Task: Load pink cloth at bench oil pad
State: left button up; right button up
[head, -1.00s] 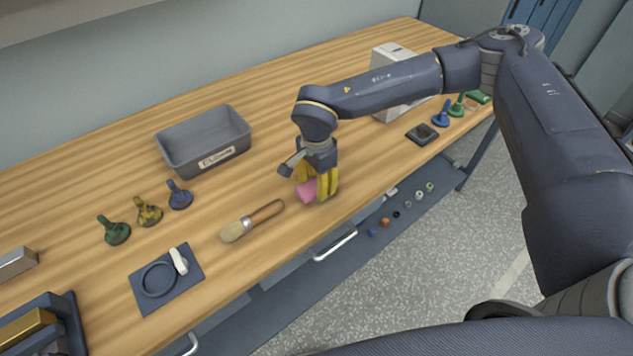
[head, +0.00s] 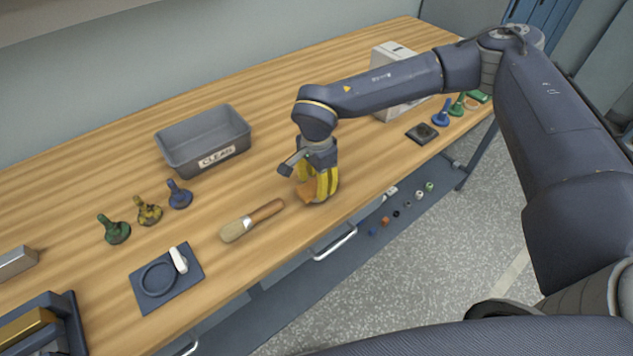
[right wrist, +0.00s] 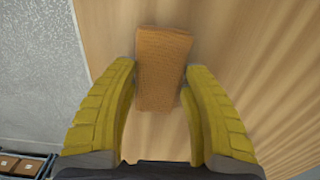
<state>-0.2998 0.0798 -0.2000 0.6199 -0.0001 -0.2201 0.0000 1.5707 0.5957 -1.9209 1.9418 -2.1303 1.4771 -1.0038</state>
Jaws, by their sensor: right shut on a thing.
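My right gripper (head: 318,188) is low over the front of the wooden bench, its yellow fingers shut on an orange-brown block-like piece (head: 306,193). In the right wrist view the piece (right wrist: 162,65) sits between the two fingers, rough and rectangular. No pink cloth shows now. A small dark square pad (head: 422,134) lies at the right part of the bench, well right of the gripper; whether it is the oil pad I cannot tell for sure. My left gripper is not in view.
A grey bin labelled CLEAN (head: 205,140) stands behind left. A brush (head: 250,220) lies just left of the gripper. A blue mat with a ring (head: 150,300) and several coloured knobbed tools are further left. A white box (head: 393,60) stands behind the right forearm.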

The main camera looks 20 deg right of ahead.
aim_at(316, 182)
jog(key=shift+r, duration=3.45)
